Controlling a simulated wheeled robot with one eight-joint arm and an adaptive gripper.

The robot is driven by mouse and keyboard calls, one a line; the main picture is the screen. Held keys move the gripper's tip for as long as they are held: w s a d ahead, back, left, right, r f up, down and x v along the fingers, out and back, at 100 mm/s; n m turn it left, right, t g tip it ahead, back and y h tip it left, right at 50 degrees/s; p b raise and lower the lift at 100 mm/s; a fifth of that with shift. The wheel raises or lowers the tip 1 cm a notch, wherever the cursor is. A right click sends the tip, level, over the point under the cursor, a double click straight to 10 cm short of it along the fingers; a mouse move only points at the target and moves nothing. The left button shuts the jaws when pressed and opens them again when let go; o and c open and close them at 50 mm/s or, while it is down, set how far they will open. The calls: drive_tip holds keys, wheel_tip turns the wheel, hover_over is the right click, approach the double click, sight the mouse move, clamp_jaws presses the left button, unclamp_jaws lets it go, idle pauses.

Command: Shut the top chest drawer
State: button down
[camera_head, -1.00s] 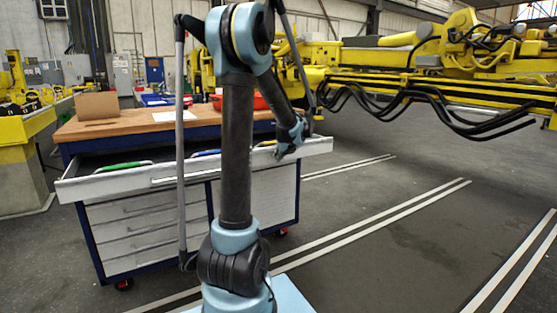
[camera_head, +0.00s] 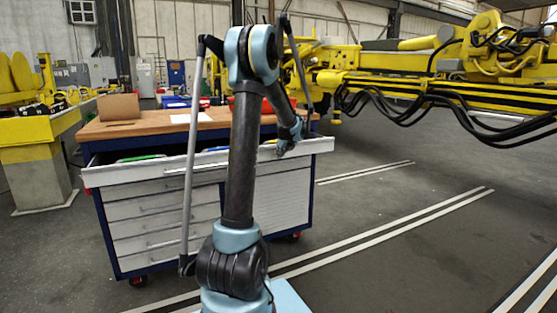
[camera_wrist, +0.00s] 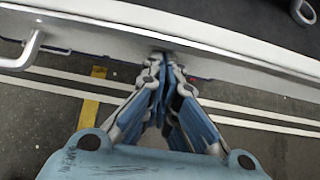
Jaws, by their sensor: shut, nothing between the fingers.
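The top drawer (camera_head: 120,174) of the white and blue chest (camera_head: 128,236) is partly pulled out, with its white front jutting past the worktop edge. Green and blue items show inside it. My gripper (camera_head: 280,151) is at the right part of the drawer front in the head view, small and partly unclear there. In the wrist view, my gripper's fingers (camera_wrist: 160,62) are shut and empty, their tips against or very close to the white drawer front (camera_wrist: 235,58). A bar handle (camera_wrist: 30,50) of the drawer is to their left.
The wooden worktop (camera_head: 150,124) carries a cardboard box (camera_head: 118,107), a paper sheet and a red bin. The drawers below look shut. A yellow boom machine (camera_head: 440,85) stands at the back right. The floor (camera_head: 400,220) to the right is clear.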

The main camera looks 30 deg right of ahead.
drive_tip(key=w, duration=1.5)
drive_tip(key=w+d, duration=0.1)
drive_tip(key=w, duration=0.6)
drive_tip(key=shift+w, duration=0.5)
drive_tip(key=shift+r, duration=0.15)
drive_tip(key=shift+s+a, duration=0.1)
drive_tip(key=shift+s, duration=0.15)
drive_tip(key=s, duration=0.4)
drive_tip(key=shift+s+a+r, duration=0.1)
drive_tip(key=shift+s+a, duration=0.05)
drive_tip(key=v, duration=0.9)
